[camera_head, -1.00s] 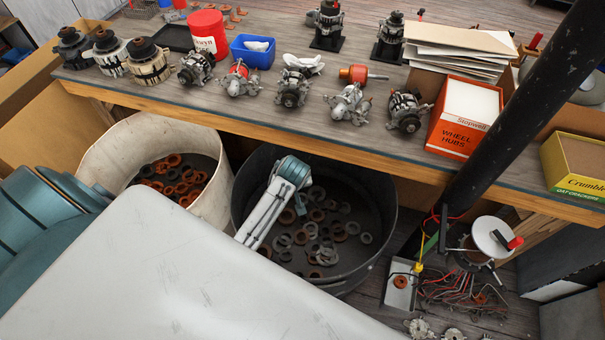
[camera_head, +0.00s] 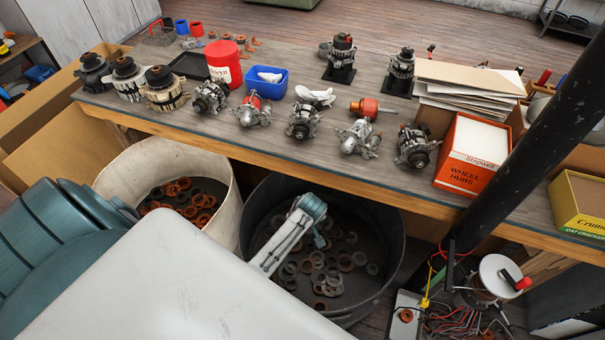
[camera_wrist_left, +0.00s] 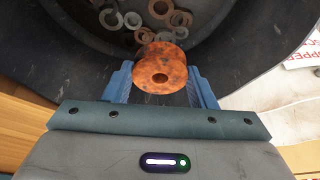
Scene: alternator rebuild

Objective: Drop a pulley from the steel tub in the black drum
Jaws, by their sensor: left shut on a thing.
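My left gripper (camera_head: 320,240) reaches down inside the wide black drum (camera_head: 388,275). In the left wrist view its blue fingers (camera_wrist_left: 162,88) are shut on a rusty orange pulley (camera_wrist_left: 160,62) with a central hole. The pulley is held over the dark inside of the drum (camera_wrist_left: 255,75), with loose rings lower down. The held pulley is not clear in the head view. A cream-coloured tub (camera_head: 222,205) with rusty rings stands left of the drum; I cannot tell whether it is the steel tub. My right gripper is not in view.
The bench (camera_head: 290,165) runs close behind the drum, with several alternators, a red container (camera_head: 223,63) and a blue bin (camera_head: 259,82) on it. A black post (camera_head: 510,135) and a wiring unit (camera_head: 490,280) stand right of the drum.

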